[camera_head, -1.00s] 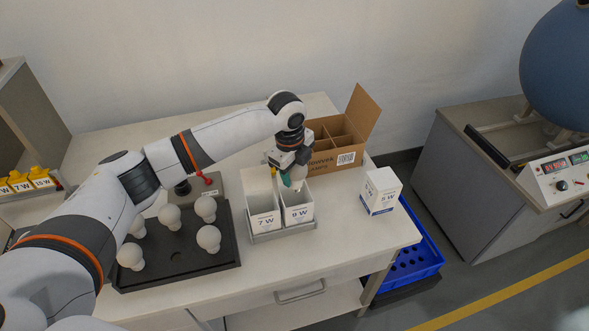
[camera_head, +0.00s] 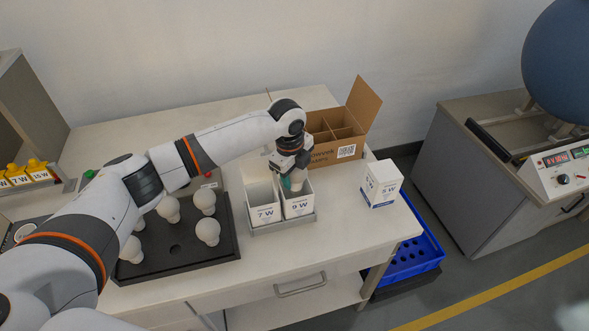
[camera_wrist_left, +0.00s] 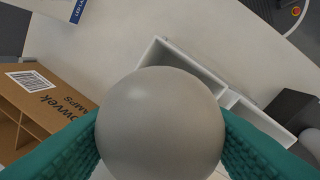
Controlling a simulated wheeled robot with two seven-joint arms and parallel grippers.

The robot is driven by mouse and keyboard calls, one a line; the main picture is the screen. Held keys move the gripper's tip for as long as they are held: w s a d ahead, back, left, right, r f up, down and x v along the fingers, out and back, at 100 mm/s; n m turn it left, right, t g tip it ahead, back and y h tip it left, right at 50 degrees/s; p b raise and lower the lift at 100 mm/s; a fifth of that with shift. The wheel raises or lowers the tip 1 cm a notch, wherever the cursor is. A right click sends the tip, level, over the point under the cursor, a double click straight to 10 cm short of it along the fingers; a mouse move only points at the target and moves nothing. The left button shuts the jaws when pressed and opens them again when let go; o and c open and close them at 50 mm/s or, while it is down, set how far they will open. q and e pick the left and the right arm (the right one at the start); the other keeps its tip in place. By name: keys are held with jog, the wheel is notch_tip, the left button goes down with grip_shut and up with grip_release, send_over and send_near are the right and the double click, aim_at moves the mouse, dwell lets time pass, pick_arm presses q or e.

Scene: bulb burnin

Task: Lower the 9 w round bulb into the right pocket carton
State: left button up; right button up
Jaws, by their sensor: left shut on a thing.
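The bulb (camera_wrist_left: 160,125) shows as a large pale round globe between the green pads of my left gripper (camera_head: 294,183) in the left wrist view. My left gripper is shut on it. In the head view this gripper is at the open top of the white carton marked 9 W (camera_head: 299,206), the right one of two in a grey holder (camera_head: 283,228). The bulb is mostly hidden there by the gripper, and I cannot tell how deep it sits. The left carton, marked 7 W (camera_head: 263,213), stands open beside it. My right gripper is not in view.
A black tray (camera_head: 160,268) with several round bulbs lies to the left. An open divided cardboard box (camera_head: 333,150) stands behind the cartons. A closed white carton marked 5 W (camera_head: 381,184) stands to the right. A blue crate (camera_head: 425,255) is below the table's right edge.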

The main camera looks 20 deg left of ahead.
pick_arm(q)
jog(key=shift+f, duration=0.75)
jog(key=o, duration=1)
jog(key=shift+o, duration=0.2)
jog(key=shift+r, duration=0.1)
jog(key=r, duration=0.4)
jog(key=s+r+b, duration=0.1)
jog(key=r, duration=0.3)
jog(key=r+b, duration=0.1)
jog(key=r, duration=0.3)
jog(key=shift+s+a, duration=0.2)
jog(key=shift+a, duration=0.1)
jog(key=shift+f, duration=0.1)
